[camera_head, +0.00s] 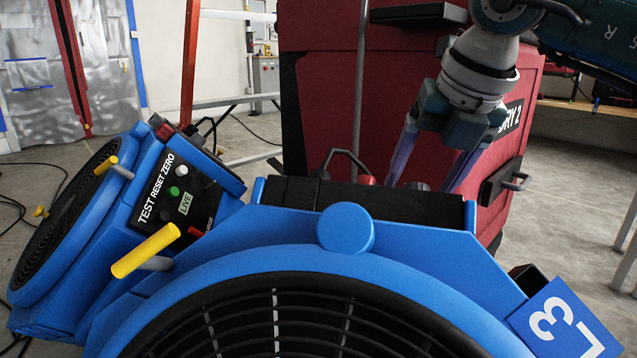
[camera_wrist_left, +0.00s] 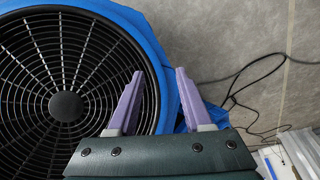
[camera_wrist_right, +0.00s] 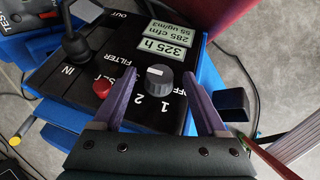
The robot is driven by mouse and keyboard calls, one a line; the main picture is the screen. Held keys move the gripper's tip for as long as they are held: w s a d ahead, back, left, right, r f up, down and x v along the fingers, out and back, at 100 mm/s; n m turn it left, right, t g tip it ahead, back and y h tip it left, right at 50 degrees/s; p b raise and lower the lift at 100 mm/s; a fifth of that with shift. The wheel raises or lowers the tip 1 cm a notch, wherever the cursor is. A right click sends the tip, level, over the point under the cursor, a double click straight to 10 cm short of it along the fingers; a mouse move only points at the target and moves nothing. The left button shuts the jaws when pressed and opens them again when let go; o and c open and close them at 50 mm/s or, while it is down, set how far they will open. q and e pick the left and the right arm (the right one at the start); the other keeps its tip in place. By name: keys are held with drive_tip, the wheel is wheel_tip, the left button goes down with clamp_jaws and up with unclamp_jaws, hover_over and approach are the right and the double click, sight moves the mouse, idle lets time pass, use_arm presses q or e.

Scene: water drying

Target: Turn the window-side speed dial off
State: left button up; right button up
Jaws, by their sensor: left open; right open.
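In the right wrist view a dark grey speed dial (camera_wrist_right: 159,82) with a pale mark on top stands on a black panel (camera_wrist_right: 95,62). The labels OFF, 1 and 2 lie around its near side; I cannot tell which one it is set to. My right gripper (camera_wrist_right: 159,73) is open, its purple fingers on either side of the dial; contact is unclear. In the head view the right gripper (camera_head: 418,186) hangs behind the near blue machine (camera_head: 290,262). My left gripper (camera_wrist_left: 159,73) is open and empty beside a round black fan grille (camera_wrist_left: 66,106). The frames do not show which dial is window-side.
A red knob (camera_wrist_right: 103,88) and black lever (camera_wrist_right: 74,42) sit left of the dial. Another blue machine (camera_head: 100,240) with a yellow handle (camera_head: 146,250) stands left. A red cabinet (camera_head: 315,95) is behind. A cable (camera_wrist_left: 235,85) lies on the floor.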

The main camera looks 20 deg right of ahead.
drive_tip(key=shift+c, duration=0.3)
clamp_jaws()
idle(0.4)
